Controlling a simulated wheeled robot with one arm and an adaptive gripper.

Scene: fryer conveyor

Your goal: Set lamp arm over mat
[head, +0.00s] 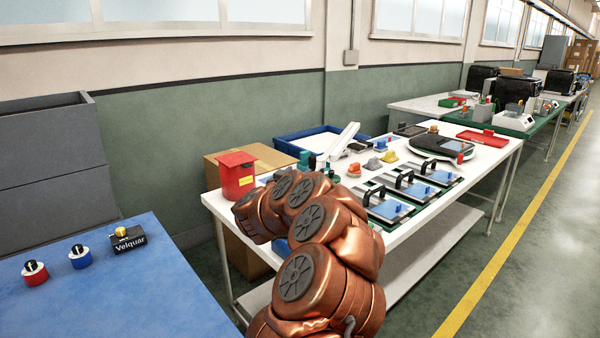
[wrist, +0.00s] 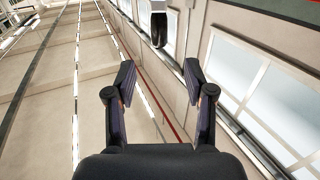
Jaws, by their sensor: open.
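My gripper (wrist: 160,82) is open and empty in the wrist view, its two dark fingers spread apart against windows and ceiling. In the head view, my copper arm hides the gripper. A white bar (head: 344,140), tilted up to the right, stands at the back of the white bench and looks like the lamp arm. I cannot tell for sure which piece is the mat. Flat blue pads (head: 390,209) with dark frames and black handles lie in a row along the bench front. A pale grey and black piece (wrist: 159,22) shows beyond the fingers in the wrist view; I cannot tell what it is.
A blue table (head: 140,290) with small knobs is at left. The floor at right is clear.

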